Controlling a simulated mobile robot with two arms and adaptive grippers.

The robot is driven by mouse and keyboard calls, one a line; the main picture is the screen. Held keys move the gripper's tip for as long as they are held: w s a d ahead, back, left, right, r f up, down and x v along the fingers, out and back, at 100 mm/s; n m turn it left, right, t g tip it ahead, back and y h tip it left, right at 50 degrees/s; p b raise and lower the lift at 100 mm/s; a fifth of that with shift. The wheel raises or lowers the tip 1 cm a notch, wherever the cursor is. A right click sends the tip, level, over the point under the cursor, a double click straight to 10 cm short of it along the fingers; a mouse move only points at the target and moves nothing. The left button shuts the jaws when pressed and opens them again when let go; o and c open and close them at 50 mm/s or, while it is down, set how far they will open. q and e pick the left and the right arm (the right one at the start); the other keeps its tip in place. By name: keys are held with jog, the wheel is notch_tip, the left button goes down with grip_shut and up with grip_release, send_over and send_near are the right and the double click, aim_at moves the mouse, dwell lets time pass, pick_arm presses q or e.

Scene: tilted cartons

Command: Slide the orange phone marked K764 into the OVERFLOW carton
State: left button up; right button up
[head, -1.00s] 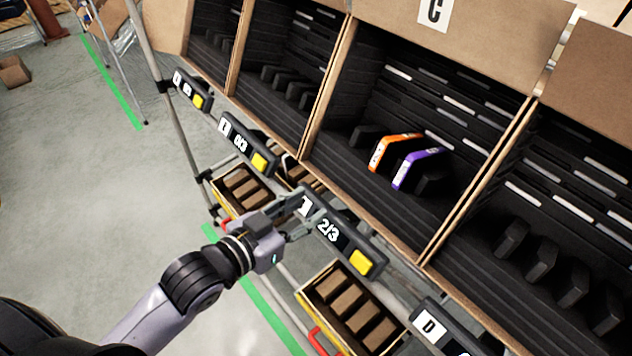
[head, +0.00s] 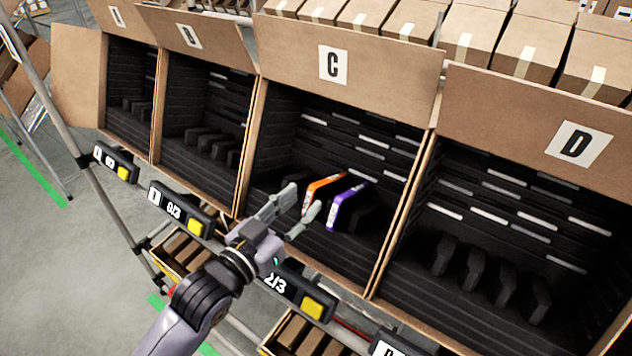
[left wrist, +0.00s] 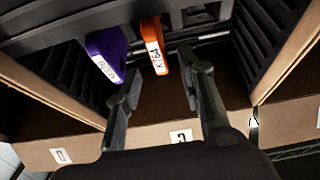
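An orange phone (head: 322,185) stands in a slot of the black foam inside carton C (head: 292,82). In the left wrist view the orange phone (left wrist: 152,32) shows its white label, too small to read surely. A purple phone (head: 345,208) stands right beside it; it also shows in the left wrist view (left wrist: 106,52). My left gripper (head: 301,203) is open and empty at the front of carton C, its fingers pointing at the orange phone. In the left wrist view my left gripper (left wrist: 160,70) has its fingertips apart, short of the phone. No carton marked OVERFLOW is legible. My right gripper is out of view.
Carton D (head: 545,150) is on the right, with empty foam slots. Two more cartons stand to the left. Count displays with yellow buttons line the front rail, including the 2/3 display (head: 287,288) below carton C. Small boxes (head: 395,20) sit above.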

aim_at(309, 195)
pick_arm(q)
jog(key=p+x, duration=0.1)
jog(key=x, duration=0.5)
grip_shut()
dwell(0.4)
dwell(0.5)
jog(key=shift+s, duration=0.1)
dwell(0.3)
